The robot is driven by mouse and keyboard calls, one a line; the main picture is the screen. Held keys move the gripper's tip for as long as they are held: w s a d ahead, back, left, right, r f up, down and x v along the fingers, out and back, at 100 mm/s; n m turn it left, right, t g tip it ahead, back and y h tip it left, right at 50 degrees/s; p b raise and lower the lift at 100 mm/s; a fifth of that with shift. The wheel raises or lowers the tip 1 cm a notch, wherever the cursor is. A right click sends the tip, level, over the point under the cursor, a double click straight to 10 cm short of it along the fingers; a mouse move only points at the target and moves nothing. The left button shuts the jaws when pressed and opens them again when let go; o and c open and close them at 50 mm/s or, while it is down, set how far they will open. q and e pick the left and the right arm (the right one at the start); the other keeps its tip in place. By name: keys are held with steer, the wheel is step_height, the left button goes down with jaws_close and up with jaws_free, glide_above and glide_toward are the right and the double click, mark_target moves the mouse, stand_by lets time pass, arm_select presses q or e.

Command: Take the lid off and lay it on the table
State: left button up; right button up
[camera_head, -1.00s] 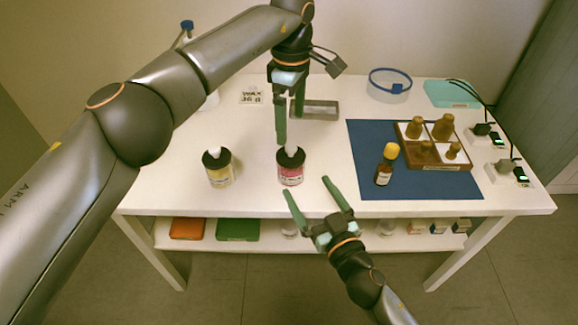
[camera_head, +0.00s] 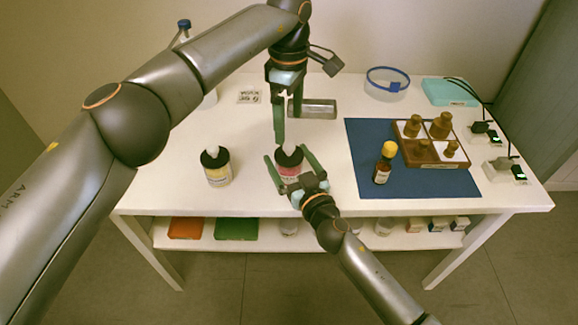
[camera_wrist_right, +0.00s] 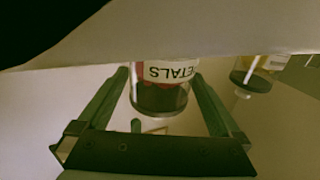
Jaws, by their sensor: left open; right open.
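The jar with a pink label (camera_head: 289,173) stands upright near the table's front edge. Its black lid (camera_head: 283,159) with a white knob is on it. My left gripper (camera_head: 288,128) is open and points down just above the knob, apart from it as far as I can tell. My right gripper (camera_head: 286,156) is open, with one finger on each side of the jar. In the right wrist view the same jar (camera_wrist_right: 160,88), with letters "ETALS" upside down, sits between the open fingers. The white table (camera_head: 160,160) is bare around it.
A second black-lidded jar with a yellow label (camera_head: 218,177) stands to the left. A yellow-capped brown bottle (camera_head: 382,172) stands on the blue mat (camera_head: 410,187), near a wooden tray (camera_head: 435,164) of brown bottles. A grey metal block (camera_head: 318,109) lies behind. Bare table lies between the jars.

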jaws_close()
stand_by(0.7)
arm_select(q)
steer(key=shift+c, duration=0.2)
